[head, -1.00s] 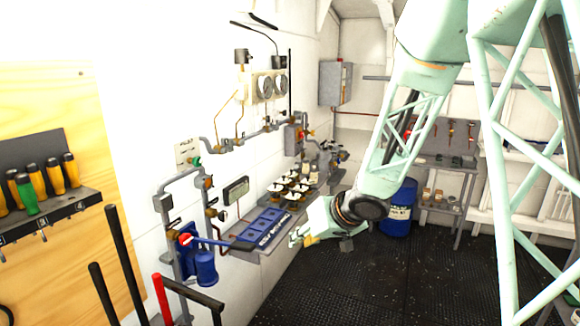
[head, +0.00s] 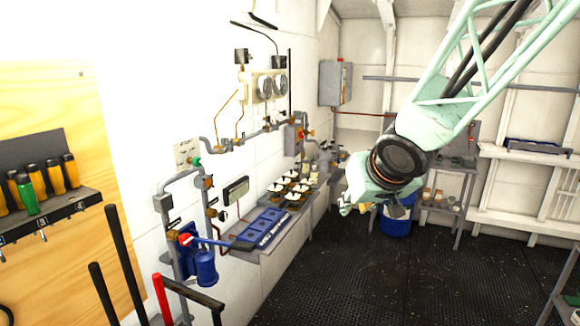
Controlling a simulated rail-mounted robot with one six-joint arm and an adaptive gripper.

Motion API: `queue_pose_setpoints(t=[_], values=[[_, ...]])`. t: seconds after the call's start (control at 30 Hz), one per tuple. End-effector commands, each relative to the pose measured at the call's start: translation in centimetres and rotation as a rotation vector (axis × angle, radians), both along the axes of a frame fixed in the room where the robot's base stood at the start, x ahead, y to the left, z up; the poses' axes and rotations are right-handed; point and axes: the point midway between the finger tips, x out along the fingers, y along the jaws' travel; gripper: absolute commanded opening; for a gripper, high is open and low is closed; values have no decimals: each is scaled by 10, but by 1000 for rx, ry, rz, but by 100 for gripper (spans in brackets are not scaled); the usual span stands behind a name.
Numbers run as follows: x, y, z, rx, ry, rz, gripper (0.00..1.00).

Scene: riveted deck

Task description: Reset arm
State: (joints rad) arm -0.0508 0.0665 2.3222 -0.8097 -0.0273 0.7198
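My arm reaches in from the upper right of the head view, a pale green lattice with a dark round wrist joint. My gripper (head: 350,204) hangs at the arm's end, above the dark floor and to the right of the wall bench. It is apart from the bench and the things on it. Its fingers are small and blurred, so I cannot tell whether they are open or shut. I see nothing clearly held in it.
A grey bench (head: 268,252) on the left wall bears a blue tray (head: 262,230) and several small white-topped items. Pipes and a blue canister (head: 205,267) stand at its near end. A blue drum (head: 396,226) stands behind my arm. The dark floor (head: 370,285) is clear.

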Motion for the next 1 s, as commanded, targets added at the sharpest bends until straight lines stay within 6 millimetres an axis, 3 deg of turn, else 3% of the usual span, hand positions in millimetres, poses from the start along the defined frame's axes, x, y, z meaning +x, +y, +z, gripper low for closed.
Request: queue_pose_setpoints(t=[0.5, 1.0], values=[[-78, -51, 55, -69, 13, -115, 22], [-171, -80, 85, -94, 64, -191, 22]])
